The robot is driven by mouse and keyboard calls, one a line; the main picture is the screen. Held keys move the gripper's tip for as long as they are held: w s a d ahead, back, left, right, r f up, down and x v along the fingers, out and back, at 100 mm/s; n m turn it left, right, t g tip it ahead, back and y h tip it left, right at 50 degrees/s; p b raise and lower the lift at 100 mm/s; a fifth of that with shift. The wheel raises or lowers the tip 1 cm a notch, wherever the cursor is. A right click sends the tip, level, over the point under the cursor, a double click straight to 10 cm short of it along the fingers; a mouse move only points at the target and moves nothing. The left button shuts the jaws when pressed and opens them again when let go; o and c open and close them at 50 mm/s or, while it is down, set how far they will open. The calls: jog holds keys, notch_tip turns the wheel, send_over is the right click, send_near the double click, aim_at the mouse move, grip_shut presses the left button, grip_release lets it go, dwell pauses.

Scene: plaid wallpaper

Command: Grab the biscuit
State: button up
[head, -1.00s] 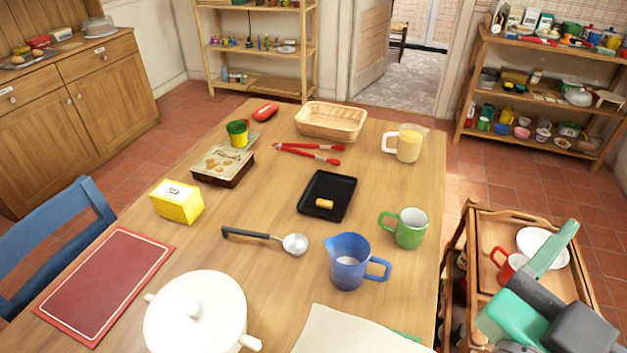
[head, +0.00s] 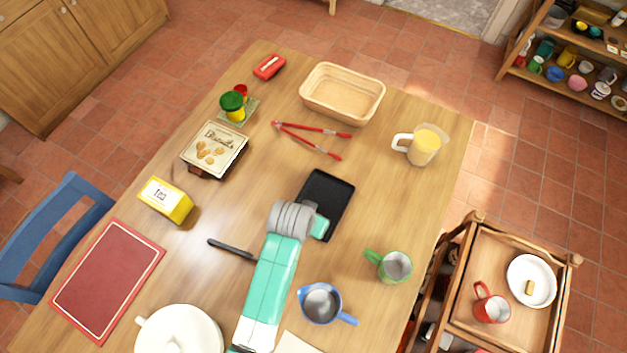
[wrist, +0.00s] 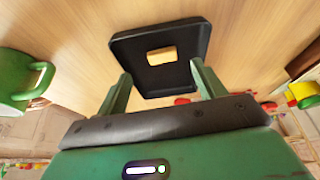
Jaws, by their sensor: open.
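A small tan biscuit (wrist: 161,56) lies on the black tray (wrist: 190,42) in the wrist view. The tray also shows in the head view (head: 335,190), where my arm hides the biscuit. My gripper (wrist: 160,76) is open and empty, its two green fingers spread with the biscuit beyond them, between their lines. In the head view my gripper (head: 319,226) is over the tray's near end. A second small tan piece (head: 529,288) lies on a white plate (head: 544,271) on the cart at right.
A green mug (head: 392,266) and blue jug (head: 322,303) stand right of my arm. The ladle's black handle (head: 231,249) lies left; its bowl is hidden. Red tongs (head: 310,140) and a basket (head: 342,93) lie beyond the tray. A biscuit tin (head: 214,150) stands left.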

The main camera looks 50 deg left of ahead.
jog(key=b+x, duration=0.1)
jog(key=x, duration=0.4)
jog(key=shift+w+a+f+b, duration=0.25)
jog(key=shift+f+b, duration=0.05)
jog(key=shift+b, duration=0.1)
jog(key=c, duration=1.1)
jog(key=shift+o, duration=0.2)
jog(key=shift+r, duration=0.1)
